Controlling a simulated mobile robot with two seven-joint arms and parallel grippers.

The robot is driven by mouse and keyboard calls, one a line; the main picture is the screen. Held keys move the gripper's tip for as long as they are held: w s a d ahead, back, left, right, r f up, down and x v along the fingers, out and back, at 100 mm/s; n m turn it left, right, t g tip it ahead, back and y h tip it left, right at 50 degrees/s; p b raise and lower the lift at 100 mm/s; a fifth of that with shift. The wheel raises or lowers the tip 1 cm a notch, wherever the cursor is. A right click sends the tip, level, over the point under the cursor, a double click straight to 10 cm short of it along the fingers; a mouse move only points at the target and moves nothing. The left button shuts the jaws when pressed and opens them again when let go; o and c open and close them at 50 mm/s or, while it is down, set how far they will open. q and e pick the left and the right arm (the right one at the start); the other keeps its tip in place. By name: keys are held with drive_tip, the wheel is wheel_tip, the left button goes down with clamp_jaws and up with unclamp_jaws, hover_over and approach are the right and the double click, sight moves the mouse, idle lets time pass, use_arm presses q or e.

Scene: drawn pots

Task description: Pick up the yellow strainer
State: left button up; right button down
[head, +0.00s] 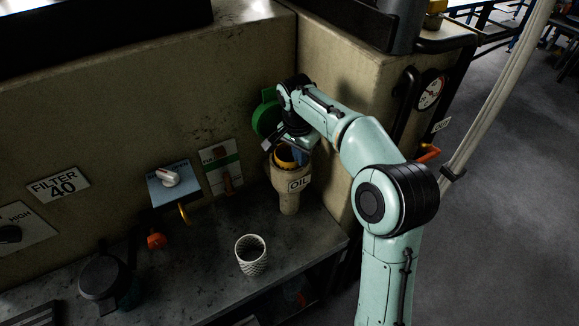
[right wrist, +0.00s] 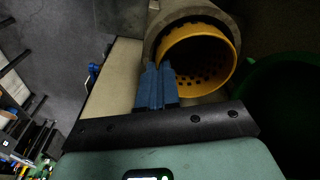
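The yellow strainer (head: 283,162) sits in the mouth of the beige container marked OIL (head: 289,196) on the metal bench. In the right wrist view the strainer (right wrist: 218,44) shows as a ring with rows of holes inside the container's rim (right wrist: 152,38). My right gripper (right wrist: 160,86) has its blue fingers close together at the strainer's near rim, with the rim seemingly pinched between them. The fingertips are partly hidden against the rim. In the head view my right gripper (head: 301,156) is over the container's right side. My left gripper is not in view.
A green round thing (head: 266,115) is by the wall behind my right wrist. A white patterned cup (head: 251,255) stands at the bench's front. A dark lidded pot (head: 106,278) stands at left. Knobs and a blue panel (head: 173,185) are on the wall.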

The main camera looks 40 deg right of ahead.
idle(0.9)
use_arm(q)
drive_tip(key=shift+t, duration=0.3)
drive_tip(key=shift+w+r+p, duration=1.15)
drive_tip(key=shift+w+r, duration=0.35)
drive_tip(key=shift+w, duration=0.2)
use_arm(e)
wheel_tip(320, 180, up, 20)
